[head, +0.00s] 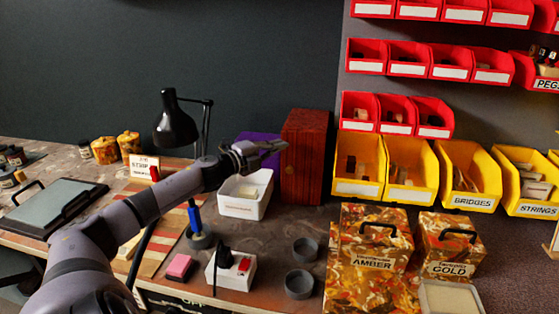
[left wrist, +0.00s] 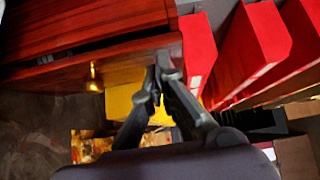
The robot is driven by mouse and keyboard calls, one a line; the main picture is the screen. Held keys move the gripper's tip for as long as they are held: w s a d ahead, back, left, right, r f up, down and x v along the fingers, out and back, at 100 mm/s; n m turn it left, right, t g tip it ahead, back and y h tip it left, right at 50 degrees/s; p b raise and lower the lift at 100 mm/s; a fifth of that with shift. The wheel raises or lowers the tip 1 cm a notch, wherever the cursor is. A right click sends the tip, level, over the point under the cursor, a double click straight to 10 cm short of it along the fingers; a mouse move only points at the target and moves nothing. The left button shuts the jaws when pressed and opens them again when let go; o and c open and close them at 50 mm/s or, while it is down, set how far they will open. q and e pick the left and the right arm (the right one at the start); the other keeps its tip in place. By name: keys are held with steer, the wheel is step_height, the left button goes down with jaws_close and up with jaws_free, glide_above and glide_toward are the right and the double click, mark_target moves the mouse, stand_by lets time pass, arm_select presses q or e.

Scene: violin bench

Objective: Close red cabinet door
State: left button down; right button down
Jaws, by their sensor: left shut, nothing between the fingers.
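The red wooden cabinet (head: 308,158) stands upright at the back of the bench, left of the yellow bins. In the left wrist view its red-brown wood (left wrist: 85,25) fills the upper left, with a small brass knob (left wrist: 94,78) on the panel facing the camera. A dark gap shows beside that panel; I cannot tell how far the door stands open. My left gripper (head: 282,145) is shut and empty, its fingertips at the cabinet's left edge in the head view. Its fingertips (left wrist: 160,72) overlap the panel's edge in the wrist view; contact is unclear. My right gripper is out of view.
A white bin (head: 245,205) sits below my left gripper, with a purple item (head: 258,150) behind it. A black lamp (head: 177,120) stands to the left. Yellow bins (head: 410,190) and patterned boxes (head: 370,265) crowd the right side. Grey round cups (head: 300,284) lie in front.

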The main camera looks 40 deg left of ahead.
arm_select(q)
steer(key=d+f+m+y, duration=0.2)
steer(key=d+f+m, duration=0.1)
steer(key=d+f, duration=0.25)
steer(key=m+g+y, duration=0.3)
steer(key=m+y, duration=0.3)
steer(key=y, duration=0.7)
glide_toward(291, 172)
steer(key=p+x, duration=0.1)
steer(key=x, duration=0.6)
steer(key=shift+w, duration=0.1)
